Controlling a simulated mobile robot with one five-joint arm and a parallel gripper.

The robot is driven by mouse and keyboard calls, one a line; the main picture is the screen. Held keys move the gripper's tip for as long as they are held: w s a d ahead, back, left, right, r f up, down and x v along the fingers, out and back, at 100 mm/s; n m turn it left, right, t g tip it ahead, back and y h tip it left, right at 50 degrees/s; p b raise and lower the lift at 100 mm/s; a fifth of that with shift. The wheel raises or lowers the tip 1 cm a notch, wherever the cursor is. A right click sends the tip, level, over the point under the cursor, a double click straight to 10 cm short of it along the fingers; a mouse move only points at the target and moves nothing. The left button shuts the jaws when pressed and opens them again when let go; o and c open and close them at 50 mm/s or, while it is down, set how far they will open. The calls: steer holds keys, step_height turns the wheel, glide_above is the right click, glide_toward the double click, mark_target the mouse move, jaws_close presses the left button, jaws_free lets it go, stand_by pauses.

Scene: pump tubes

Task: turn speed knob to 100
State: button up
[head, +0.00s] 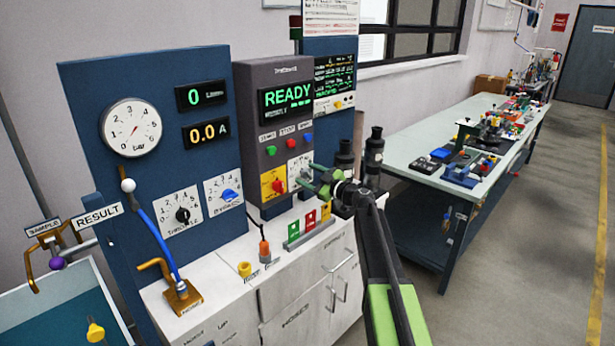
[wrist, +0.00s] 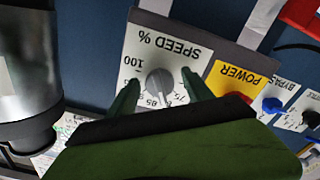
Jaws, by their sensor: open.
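The grey speed knob (wrist: 158,83) sits on a white dial plate marked SPEED % (wrist: 172,48), which appears upside down in the wrist view. The 100 mark is at the left of the dial, with 85 and 75 partly visible below the knob. I cannot tell the pointer's exact reading. My gripper (wrist: 160,79) is open, with one green finger on each side of the knob; contact is unclear. In the head view my gripper (head: 318,182) is at the grey control box (head: 257,140), largely covering the speed knob there.
Beside the speed dial is the yellow POWER plate (wrist: 241,79) with a red knob, partly hidden by my gripper. The box's display (head: 287,97) reads READY. Dark cylinders (head: 374,150) stand close right of my gripper. A blue panel with gauge (head: 131,127) is left.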

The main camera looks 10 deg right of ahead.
steer(key=c, duration=1.2)
steer(key=shift+a, duration=0.3)
jaws_close()
steer(key=shift+d, duration=0.2)
